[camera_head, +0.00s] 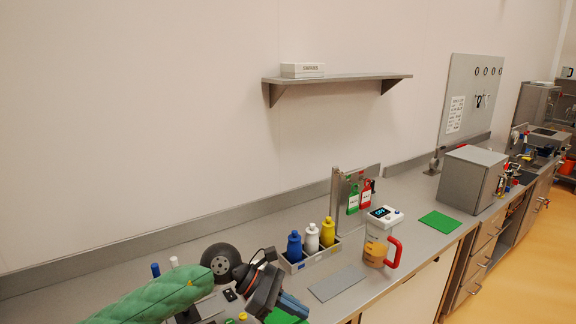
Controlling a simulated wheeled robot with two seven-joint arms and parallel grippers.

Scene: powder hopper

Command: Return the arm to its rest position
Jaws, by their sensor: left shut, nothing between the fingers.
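My left arm (160,299), in a green quilted cover, comes in low at the left over the near part of the bench. My left gripper (264,288) is at its end, dark, low in the picture, left of the grey bottle tray. It is shut with nothing in it. Its fingertips are hard to make out against the dark items around it. My right gripper is not in view. A white device with a lit display (384,220), a tan container and a red handle (395,252) stands on the bench to the right, apart from my gripper.
A grey tray (312,261) holds blue, white and yellow bottles. A black wheel (220,262) stands beside my arm. A grey plate (338,283), a green mat (440,221) and a grey box (470,180) lie further right. A wall shelf (345,78) hangs above. The air above the bench is free.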

